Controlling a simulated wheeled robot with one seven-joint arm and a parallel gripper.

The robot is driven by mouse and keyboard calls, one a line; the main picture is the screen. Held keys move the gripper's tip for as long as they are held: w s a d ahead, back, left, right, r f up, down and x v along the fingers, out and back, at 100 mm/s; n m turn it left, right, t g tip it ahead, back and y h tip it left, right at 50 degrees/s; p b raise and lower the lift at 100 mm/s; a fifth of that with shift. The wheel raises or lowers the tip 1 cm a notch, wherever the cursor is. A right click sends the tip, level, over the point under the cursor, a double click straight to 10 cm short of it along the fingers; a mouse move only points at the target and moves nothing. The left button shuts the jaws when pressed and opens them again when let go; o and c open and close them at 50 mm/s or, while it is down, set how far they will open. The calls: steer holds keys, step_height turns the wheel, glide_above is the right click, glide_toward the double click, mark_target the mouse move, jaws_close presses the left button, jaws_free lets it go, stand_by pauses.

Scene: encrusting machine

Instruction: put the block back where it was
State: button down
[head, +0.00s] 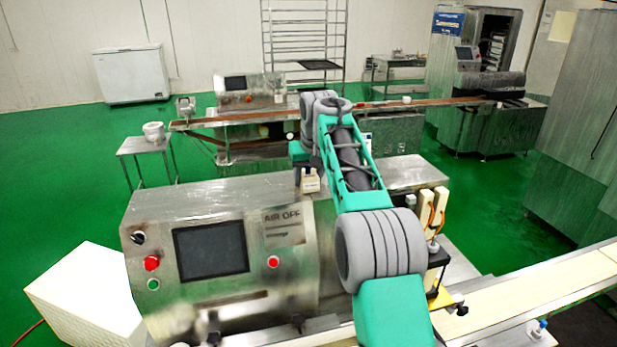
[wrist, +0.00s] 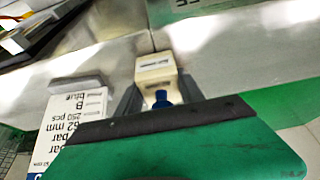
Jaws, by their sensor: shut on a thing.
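The block (head: 310,184) is small and cream-coloured, at the back edge of the steel machine's top in the head view. A blue piece shows between the fingers. In the head view my gripper is mostly hidden behind my arm. I cannot tell whether the block touches the steel surface.
The encrusting machine (head: 210,250) fills the foreground, with a dark screen and red buttons. A conveyor belt (head: 510,290) runs off to the right. A white printed label or card (wrist: 72,125) lies left of my gripper in the wrist view. The steel top left of the block is bare.

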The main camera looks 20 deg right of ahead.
steer(key=shift+d+f, duration=0.1)
steer(key=c, duration=0.7)
jaws_free()
